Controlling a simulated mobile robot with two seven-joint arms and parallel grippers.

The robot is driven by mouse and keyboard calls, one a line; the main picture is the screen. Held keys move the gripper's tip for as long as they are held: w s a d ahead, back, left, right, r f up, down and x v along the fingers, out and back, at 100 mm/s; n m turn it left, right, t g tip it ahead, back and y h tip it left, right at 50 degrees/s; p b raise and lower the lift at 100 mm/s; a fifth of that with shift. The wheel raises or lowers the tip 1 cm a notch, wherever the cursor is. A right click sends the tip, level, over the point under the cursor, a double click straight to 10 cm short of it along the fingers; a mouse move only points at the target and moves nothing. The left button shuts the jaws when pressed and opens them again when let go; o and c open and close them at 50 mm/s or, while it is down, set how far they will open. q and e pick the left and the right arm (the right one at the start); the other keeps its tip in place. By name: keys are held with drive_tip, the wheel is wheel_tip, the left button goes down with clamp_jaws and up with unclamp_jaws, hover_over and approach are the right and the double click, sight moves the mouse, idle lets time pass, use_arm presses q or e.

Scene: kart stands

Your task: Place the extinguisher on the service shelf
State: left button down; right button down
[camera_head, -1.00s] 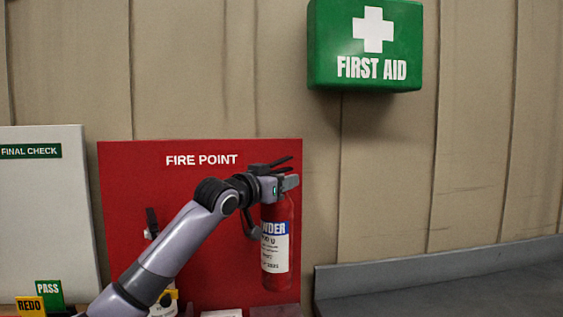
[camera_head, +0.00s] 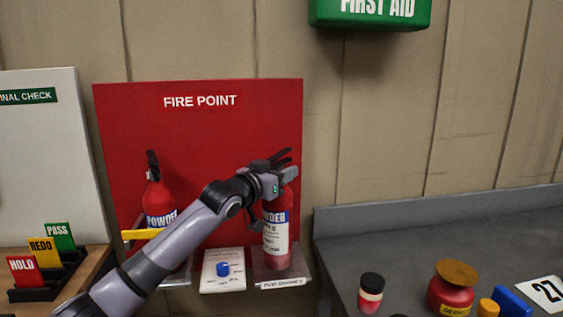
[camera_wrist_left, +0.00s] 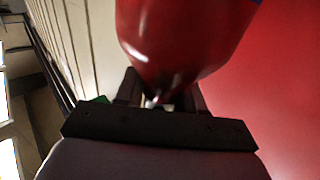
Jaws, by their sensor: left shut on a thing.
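A red powder extinguisher (camera_head: 276,250) with a blue and white label hangs upright from my left gripper (camera_head: 280,182), which is shut on its top. In the left wrist view its red body (camera_wrist_left: 185,35) fills the top middle, just beyond the fingers (camera_wrist_left: 160,98). Its base is at the clear service shelf (camera_head: 298,272) with a small label on the front edge; I cannot tell whether it touches. A second red extinguisher (camera_head: 158,198) stands on the left of the red fire point board (camera_head: 225,130), partly behind my arm. My right gripper is not in view.
A white card with a blue knob (camera_head: 222,269) sits between the two shelf places. A grey bench (camera_head: 400,235) at right holds a red jar (camera_head: 450,290) and small items. PASS, REDO and HOLD cards (camera_head: 42,252) stand at left. A green first aid box (camera_head: 370,12) hangs above.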

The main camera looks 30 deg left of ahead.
use_arm(q)
drive_tip(key=shift+r, duration=0.25)
drive_tip(key=c, duration=0.7)
unclamp_jaws()
drive_tip(key=shift+f, duration=0.3)
drive_tip(key=shift+r, duration=0.1)
drive_tip(key=shift+s+a+b, duration=0.75)
drive_tip(key=shift+s+b, duration=0.35)
drive_tip(key=shift+s, duration=4.9)
drive_tip(key=s+d+f+g, duration=0.1)
drive_tip(key=s+d+f, duration=0.1)
drive_tip(key=f, duration=0.7)
drive_tip(key=s+d+f+g, duration=0.1)
drive_tip(key=s+d+f, duration=0.15)
drive_tip(key=f, duration=0.65)
drive_tip(key=s+d+f+g, duration=0.2)
drive_tip(key=d+f, duration=0.1)
drive_tip(key=f, duration=0.5)
drive_tip(key=s+d+f+g, duration=0.1)
drive_tip(key=s+d+f, duration=0.2)
drive_tip(key=s+f, duration=0.6)
drive_tip(key=s+d+f+g, duration=0.2)
drive_tip(key=s+d+f, duration=0.2)
drive_tip(key=s+f, duration=0.5)
drive_tip(key=shift+s+f+m, duration=0.15)
drive_tip(key=shift+s+m, duration=0.25)
drive_tip(key=shift+s, duration=0.55)
